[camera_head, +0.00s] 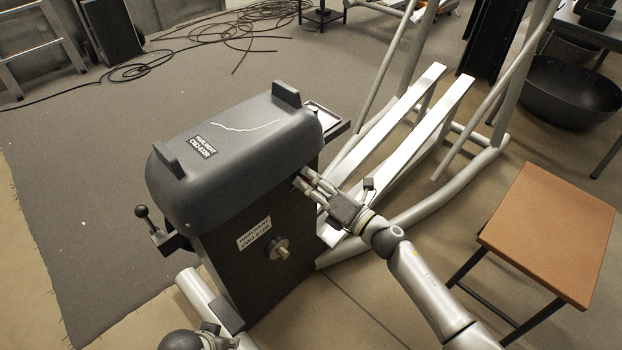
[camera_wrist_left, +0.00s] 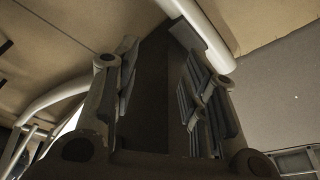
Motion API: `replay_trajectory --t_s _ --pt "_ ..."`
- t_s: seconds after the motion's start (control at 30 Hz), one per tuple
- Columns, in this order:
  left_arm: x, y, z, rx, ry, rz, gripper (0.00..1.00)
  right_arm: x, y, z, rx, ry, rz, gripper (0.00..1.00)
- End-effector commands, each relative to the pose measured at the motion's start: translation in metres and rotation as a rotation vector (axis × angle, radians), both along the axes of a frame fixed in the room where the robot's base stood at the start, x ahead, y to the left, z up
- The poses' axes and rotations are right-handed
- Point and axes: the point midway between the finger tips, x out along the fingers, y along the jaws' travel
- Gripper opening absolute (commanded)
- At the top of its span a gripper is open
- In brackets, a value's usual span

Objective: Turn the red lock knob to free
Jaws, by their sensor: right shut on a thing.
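The elliptical's grey housing (camera_head: 235,150) stands left of centre in the head view, with a dark side panel (camera_head: 265,230). My right gripper (camera_head: 303,180) reaches in from the right and is shut at the panel's upper right edge. A small trace of red (camera_head: 309,182) shows between its fingers. This looks like the lock knob, and the fingers hide most of it. My left gripper (camera_wrist_left: 158,80) is open in the left wrist view, its fingers apart with the dark panel beyond the gap. My left arm shows only at the bottom of the head view.
White rails (camera_head: 400,115) and grey tubes lie behind my right gripper. A brown-topped stool (camera_head: 550,230) stands at right. Cables (camera_head: 230,30) lie on the carpet.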

Motion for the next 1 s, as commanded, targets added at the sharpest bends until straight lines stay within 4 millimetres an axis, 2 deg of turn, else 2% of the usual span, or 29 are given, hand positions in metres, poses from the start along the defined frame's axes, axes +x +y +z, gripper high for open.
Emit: replay_trajectory --t_s 0.3,0.5,0.73,1.0 --pt "-0.004 0.0 -0.039 0.002 0.024 -0.003 0.4 0.001 -0.001 0.002 0.188 0.188 -0.004 0.12" --pt "-0.009 0.0 -0.059 0.002 0.034 -0.005 0.4 0.001 -0.001 0.001 0.269 0.269 -0.004 0.12" --pt "-0.012 0.001 -0.071 0.003 0.04 -0.006 0.4 0.001 -0.001 0.0 0.322 0.321 -0.004 0.12" --pt "-0.013 0.001 -0.075 0.003 0.04 -0.007 0.4 0.002 -0.002 0.0 0.339 0.337 -0.005 0.12"
